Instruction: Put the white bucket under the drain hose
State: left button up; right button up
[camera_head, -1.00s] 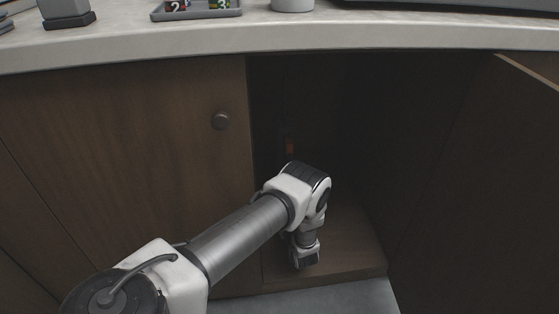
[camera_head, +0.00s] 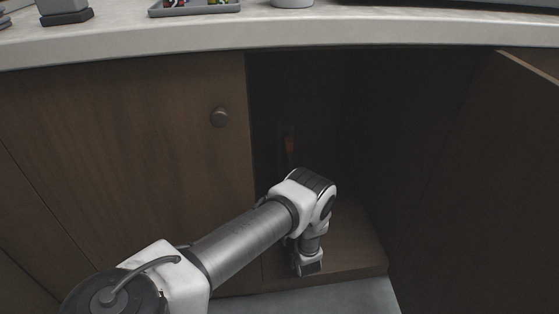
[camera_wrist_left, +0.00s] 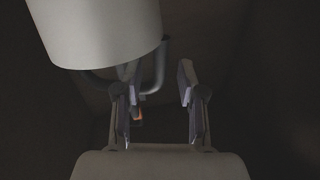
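My left arm reaches into the open cabinet (camera_head: 345,225) in the head view; its gripper fingers are not clearly visible there. In the left wrist view my left gripper (camera_wrist_left: 157,72) is open, with a gap between its two fingers. A white cylinder, which looks like the white bucket (camera_wrist_left: 98,30), fills the upper left, close to the left finger; whether they touch is unclear. A grey curved tube (camera_wrist_left: 160,70) shows behind the fingers; I cannot tell whether it is the drain hose. My right gripper is in neither view.
The cabinet interior is dark. The pale countertop (camera_head: 300,38) overhangs the opening.

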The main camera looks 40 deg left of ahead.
pick_arm(q)
jog(key=s+d+f+m+h+p, duration=0.1)
jog(key=s+d+m+h, duration=0.1)
jog(key=d, duration=0.2)
jog(key=s+d+f+m+h+p, duration=0.1)
jog(key=s+d+m+h, duration=0.1)
jog(key=s+d+h, duration=0.1)
jog(key=s+d+f+m+h+p, duration=0.1)
jog(key=s+d+h, duration=0.1)
jog(key=d, duration=0.3)
jog(key=shift+s+m+h, duration=0.25)
jog(key=shift+m+h, duration=0.15)
jog(key=shift+h, duration=0.1)
jog(key=s+d+r+m+g+h, duration=0.2)
jog(key=s+d+g+h, duration=0.2)
jog(key=s, duration=0.7)
jog(key=s+d+r+m+g+h, duration=0.3)
jog(key=s+d, duration=0.4)
jog(key=s, duration=0.4)
jog(key=shift+s+m+g+h, duration=0.2)
jog(key=shift+m+g+h, duration=0.1)
jog(key=shift+g+h, duration=0.3)
